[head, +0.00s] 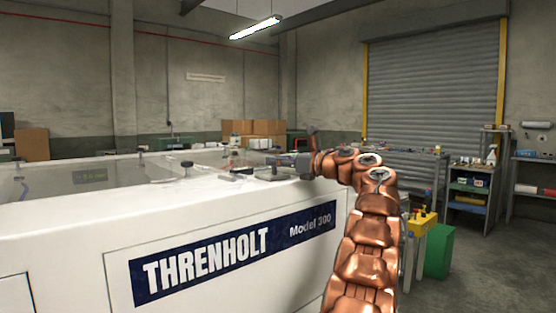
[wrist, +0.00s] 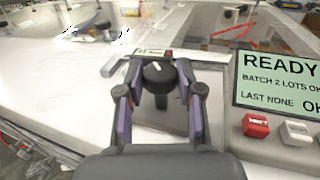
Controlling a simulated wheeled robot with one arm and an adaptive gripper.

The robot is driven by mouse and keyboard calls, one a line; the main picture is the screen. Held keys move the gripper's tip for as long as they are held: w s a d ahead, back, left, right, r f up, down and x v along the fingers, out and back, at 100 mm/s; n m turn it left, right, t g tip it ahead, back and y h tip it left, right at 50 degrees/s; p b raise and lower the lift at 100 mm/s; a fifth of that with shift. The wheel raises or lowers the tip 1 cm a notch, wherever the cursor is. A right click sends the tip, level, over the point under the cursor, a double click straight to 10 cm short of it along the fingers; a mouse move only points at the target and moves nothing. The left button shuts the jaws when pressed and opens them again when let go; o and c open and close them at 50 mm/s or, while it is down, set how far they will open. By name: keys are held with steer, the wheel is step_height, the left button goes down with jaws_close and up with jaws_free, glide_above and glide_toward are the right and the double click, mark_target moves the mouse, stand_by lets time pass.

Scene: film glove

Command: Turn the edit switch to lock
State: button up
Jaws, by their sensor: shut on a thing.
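A round black knob (wrist: 157,74) with a white pointer mark stands on a grey plate (wrist: 172,118) on the white machine top; I take it as the edit switch. Its pointer leans toward the upper left in the wrist view. A small label (wrist: 148,52) lies just behind it, too small to read. My gripper (wrist: 158,88) has one finger on each side of the knob and is shut on it. In the head view my gripper (head: 285,163) is at the machine's top right end, and the knob cannot be made out there.
A display panel (wrist: 278,82) reading READY stands right of the gripper, with a red key (wrist: 256,126) and a white key (wrist: 296,133) below it. The white machine (head: 80,220) fills the left of the head view.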

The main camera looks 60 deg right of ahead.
steer(key=shift+d+n+y+p, duration=0.1)
steer(key=shift+n+y+p, duration=0.5)
steer(key=shift+y, duration=0.4)
stand_by(0.4)
steer(key=o, duration=1.2)
steer(key=shift+s+d, duration=0.25)
steer(key=shift+s, duration=1.7)
steer(key=shift+s+d, duration=0.3)
steer(key=shift+s, duration=1.7)
steer(key=shift+s+d, duration=0.25)
steer(key=shift+s, duration=1.7)
